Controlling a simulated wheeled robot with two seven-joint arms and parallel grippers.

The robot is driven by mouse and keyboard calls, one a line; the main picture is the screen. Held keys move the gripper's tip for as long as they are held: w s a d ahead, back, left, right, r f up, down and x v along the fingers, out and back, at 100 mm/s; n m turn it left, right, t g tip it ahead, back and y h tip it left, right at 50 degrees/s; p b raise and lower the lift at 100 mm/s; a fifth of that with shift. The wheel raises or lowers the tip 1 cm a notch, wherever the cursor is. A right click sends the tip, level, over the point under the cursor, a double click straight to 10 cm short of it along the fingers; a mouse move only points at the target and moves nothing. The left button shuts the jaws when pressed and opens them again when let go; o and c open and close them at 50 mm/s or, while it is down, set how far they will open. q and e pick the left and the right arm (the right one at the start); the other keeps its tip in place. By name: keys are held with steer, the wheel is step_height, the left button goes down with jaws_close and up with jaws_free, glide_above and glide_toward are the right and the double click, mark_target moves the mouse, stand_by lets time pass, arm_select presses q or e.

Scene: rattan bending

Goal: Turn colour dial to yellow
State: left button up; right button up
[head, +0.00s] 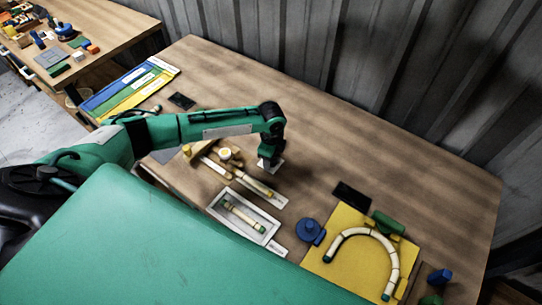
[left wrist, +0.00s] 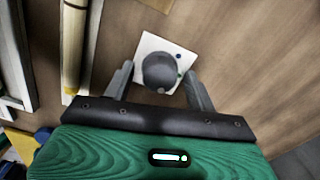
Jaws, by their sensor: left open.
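The colour dial is a round dark grey knob (left wrist: 160,72) on a white square plate (left wrist: 148,42) with small coloured dots, a few blue or green ones showing at its right side. I cannot make out a yellow dot or where the knob points. My left gripper (left wrist: 160,70) is open, with one finger on each side of the knob; contact cannot be told. In the head view my left gripper (head: 268,160) points down over the white plate (head: 274,169) and hides the knob. My right gripper is not in view.
A tray (head: 272,230) with a rattan piece and a holder with a pale rod (head: 256,186) lie close by. A yellow board (head: 345,222) with a curved rattan piece and a blue round part (head: 308,231) are to the right. The table behind the dial is clear.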

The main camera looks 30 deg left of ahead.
arm_select(q)
step_height(320, 180, up, 14)
steer(key=b, duration=0.3)
steer(key=shift+b, duration=0.3)
steer(key=shift+f, duration=0.1)
